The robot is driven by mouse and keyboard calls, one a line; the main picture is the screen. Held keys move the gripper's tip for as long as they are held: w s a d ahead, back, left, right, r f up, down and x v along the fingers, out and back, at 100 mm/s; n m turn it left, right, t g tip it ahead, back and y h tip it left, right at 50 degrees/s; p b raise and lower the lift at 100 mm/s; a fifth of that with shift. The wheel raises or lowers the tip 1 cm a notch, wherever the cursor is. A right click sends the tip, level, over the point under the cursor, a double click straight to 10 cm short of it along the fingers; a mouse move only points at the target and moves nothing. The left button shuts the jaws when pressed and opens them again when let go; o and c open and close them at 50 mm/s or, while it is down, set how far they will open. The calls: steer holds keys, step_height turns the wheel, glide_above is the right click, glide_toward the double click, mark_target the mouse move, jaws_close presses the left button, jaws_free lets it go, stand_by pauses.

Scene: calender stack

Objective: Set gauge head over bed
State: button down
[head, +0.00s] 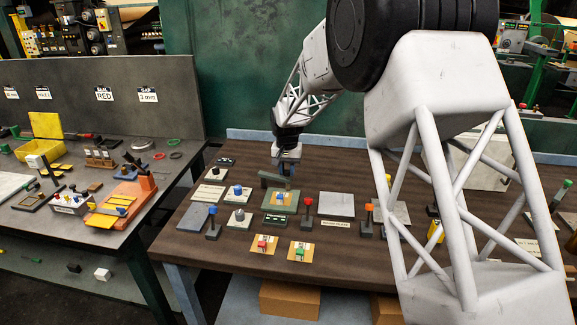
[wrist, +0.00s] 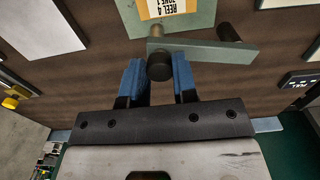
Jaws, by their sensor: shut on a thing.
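My gripper (head: 287,164) is at the back middle of the brown table. In the wrist view its blue fingertips (wrist: 158,78) are shut on the dark round knob of the gauge head (wrist: 215,52), a flat grey-green bar with a second dark post near its far end. In the head view the gauge head (head: 270,178) shows as a green bar just below the gripper, at the back edge of the green bed (head: 272,207). The bed carries a tan card and a small blue piece. The wrist view shows part of the bed (wrist: 197,22) with a "REEL 4 ZONE 1" label. I cannot tell whether the bar touches the bed.
Grey plates (head: 337,205) and small knobbed blocks stand around the bed. A red-topped post (head: 308,207) stands to its right. Two tan cards (head: 301,252) lie in front. A grey side bench (head: 40,240) with tools is at left. My arm hides part of the table's right side.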

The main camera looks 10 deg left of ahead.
steer(key=s+m, duration=0.2)
steer(key=shift+a+m, duration=0.3)
steer(key=shift+a, duration=0.1)
steer(key=shift+s+a+m, duration=0.45)
steer(key=shift+s+m, duration=0.35)
steer(key=shift+m, duration=0.3)
steer(key=c, duration=0.9)
jaws_free()
steer(key=shift+r, duration=0.15)
step_height(320, 180, up, 8)
steer(key=shift+f, duration=0.2)
